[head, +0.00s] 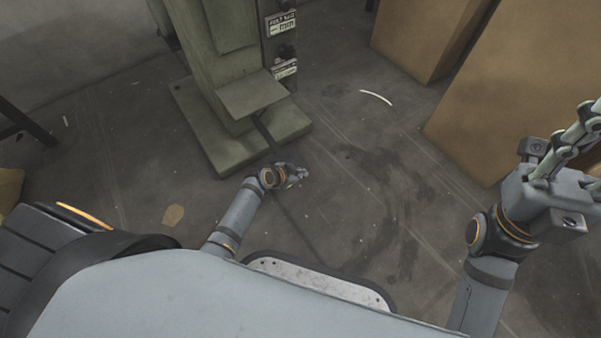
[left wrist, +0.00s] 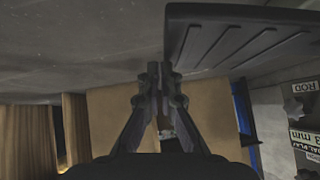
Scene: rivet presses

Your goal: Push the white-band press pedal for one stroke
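A green press (head: 228,75) stands on a green base at the upper middle of the head view. A thin dark lever (head: 264,132) runs from it down to my left gripper (head: 297,174), which is low near the floor. In the left wrist view a dark ribbed pedal plate (left wrist: 235,42) is right beside the tips of my left gripper (left wrist: 160,72); I cannot tell if they touch. Those fingers are together with nothing visible between them. My right gripper (head: 578,135) is raised at the right edge, partly cut off. No white band shows on the press.
Brown boxes (head: 520,75) stand at the upper right, and a second one (head: 425,35) is behind. Label plates (head: 282,24) are on the press side. The grey floor (head: 370,190) between press and boxes is mostly clear, with a small white strip (head: 376,97) on it.

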